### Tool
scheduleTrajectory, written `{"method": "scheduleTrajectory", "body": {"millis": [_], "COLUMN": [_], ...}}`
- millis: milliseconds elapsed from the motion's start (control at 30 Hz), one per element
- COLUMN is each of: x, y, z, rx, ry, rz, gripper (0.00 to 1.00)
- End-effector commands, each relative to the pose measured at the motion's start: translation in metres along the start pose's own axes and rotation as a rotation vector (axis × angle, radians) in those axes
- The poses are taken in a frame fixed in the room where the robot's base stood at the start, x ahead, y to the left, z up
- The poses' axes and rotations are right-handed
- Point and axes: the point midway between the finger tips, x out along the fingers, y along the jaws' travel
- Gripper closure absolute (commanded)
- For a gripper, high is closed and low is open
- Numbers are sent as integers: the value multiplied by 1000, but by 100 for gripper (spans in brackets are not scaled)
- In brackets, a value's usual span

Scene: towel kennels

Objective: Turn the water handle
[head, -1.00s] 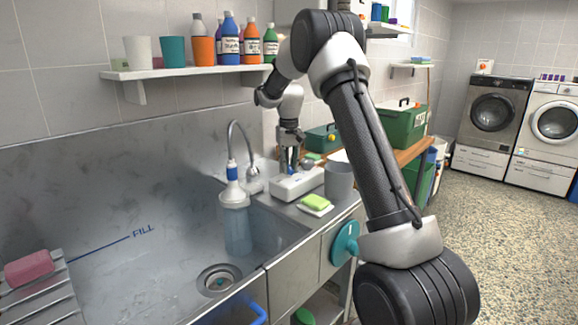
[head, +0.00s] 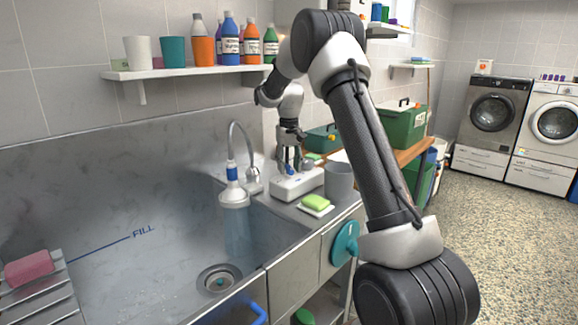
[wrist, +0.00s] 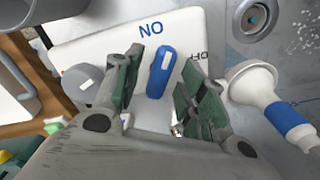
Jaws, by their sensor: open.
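The blue water handle (wrist: 160,72) sits on a white box marked ON and OFF (wrist: 100,45), on the ledge at the sink's right end. In the wrist view the handle lies between my fingertips, its upper end by the ON lettering; OFF is partly behind a finger. My gripper (wrist: 155,88) is open around the handle, with gaps on both sides. In the head view my gripper (head: 290,158) is over the white box (head: 297,184), pointing down. The white spray head (head: 233,194) hangs over the sink, and a faint bluish stream shows below it.
The tap's curved pipe (head: 240,130) rises to the left. A shelf of bottles (head: 190,71) is above the sink.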

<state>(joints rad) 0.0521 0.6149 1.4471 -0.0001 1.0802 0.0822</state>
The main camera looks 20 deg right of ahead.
Motion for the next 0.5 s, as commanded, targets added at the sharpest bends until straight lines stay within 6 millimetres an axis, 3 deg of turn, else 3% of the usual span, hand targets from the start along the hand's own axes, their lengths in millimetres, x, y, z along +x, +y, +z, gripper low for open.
{"method": "scheduleTrajectory", "body": {"millis": [167, 500], "x": [-26, -98], "y": [0, 0], "z": [-1, -1], "rx": [0, 0], "ry": [5, 5], "rz": [0, 0], "gripper": [59, 59]}}
